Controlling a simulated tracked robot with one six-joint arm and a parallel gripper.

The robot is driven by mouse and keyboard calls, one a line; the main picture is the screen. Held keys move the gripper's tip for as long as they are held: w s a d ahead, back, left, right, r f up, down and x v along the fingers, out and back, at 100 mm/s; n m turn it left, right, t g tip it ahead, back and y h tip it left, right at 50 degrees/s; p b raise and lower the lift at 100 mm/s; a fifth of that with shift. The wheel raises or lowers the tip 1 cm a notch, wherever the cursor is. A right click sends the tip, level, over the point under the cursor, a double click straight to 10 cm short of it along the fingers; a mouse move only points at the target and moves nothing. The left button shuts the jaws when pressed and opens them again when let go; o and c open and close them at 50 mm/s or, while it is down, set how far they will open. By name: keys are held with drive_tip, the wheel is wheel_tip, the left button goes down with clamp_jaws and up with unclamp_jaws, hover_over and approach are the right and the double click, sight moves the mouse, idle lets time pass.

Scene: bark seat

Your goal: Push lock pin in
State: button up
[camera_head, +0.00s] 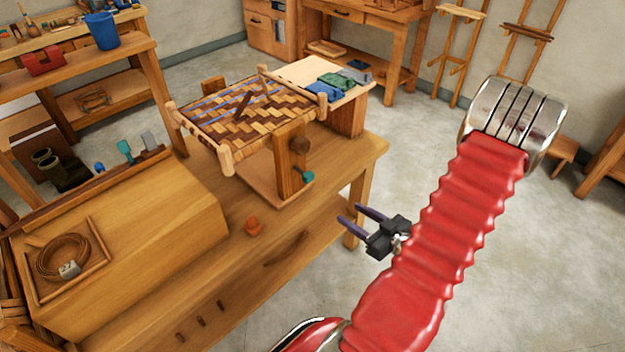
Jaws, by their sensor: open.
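The woven bark seat (240,105) lies flat in a wooden frame on a stand on the workbench. The stand's front post (289,165) carries a round dark knob (299,145). A small teal piece (307,177) sticks out low on the post's right side; it may be the lock pin, but it is too small to tell how far in it sits. My gripper (351,216) is open and empty, its two dark fingers pointing left. In the picture it is right of and below the teal piece, near the bench's right edge, apart from it.
A small orange block (253,228) lies on the bench (345,150) in front of the stand. A large wooden box (130,245) fills the bench's left side, with a coiled cord in a tray (100,275). Folded cloths (335,82) lie behind the seat.

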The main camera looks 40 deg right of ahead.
sight(311, 178)
wheel_tip(311, 178, up, 6)
drive_tip(key=a+n+t+y, duration=0.1)
drive_tip(key=a+t, duration=0.1)
drive_tip(key=shift+w+t, duration=0.3)
drive_tip(key=shift+t, duration=0.1)
drive_tip(key=shift+w, duration=0.15)
drive_tip(key=shift+w+a+f, duration=0.1)
drive_tip(key=shift+w+a, duration=0.05)
drive_tip(key=shift+w, duration=3.25)
drive_tip(key=shift+w+a, duration=0.1)
drive_tip(key=shift+w, duration=3.3)
drive_tip(key=shift+c, duration=0.3)
clamp_jaws()
